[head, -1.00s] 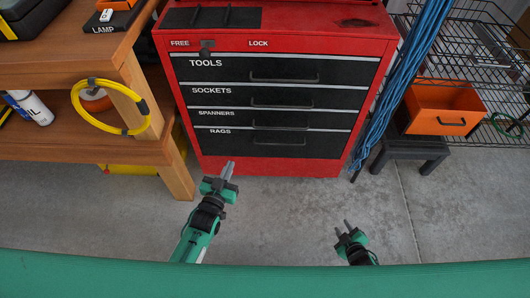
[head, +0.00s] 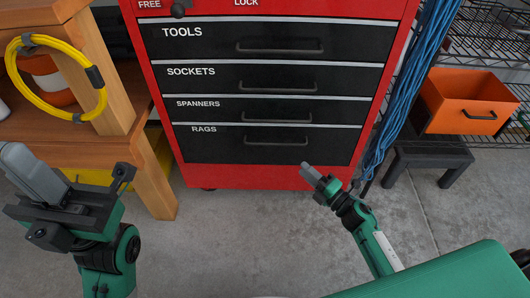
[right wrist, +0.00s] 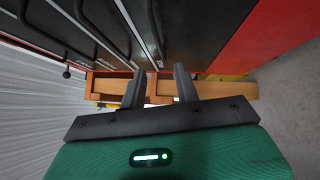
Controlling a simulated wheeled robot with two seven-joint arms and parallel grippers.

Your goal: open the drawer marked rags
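The drawer marked RAGS (head: 222,150) is the lowest black drawer in the red cabinet (head: 240,177). It looks shut, flush with those above. Its dark bar handle (head: 275,142) is in clear view. My right gripper (head: 310,174) is in front of the cabinet's lower right, below and right of that handle and not touching it. In the right wrist view its two fingers (right wrist: 158,84) stand apart with nothing between them, and the drawer fronts run along the upper part. My left gripper (head: 35,175) is large at the left, away from the cabinet; its finger gap is hidden.
Drawers marked TOOLS, SOCKETS and SPANNERS sit above, all shut. A key lock (head: 180,8) is at the top. A wooden bench (head: 140,150) stands left. Blue cables (head: 405,95) hang right, by a black stool (head: 430,155) with an orange bin (head: 470,100). The floor in front is clear.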

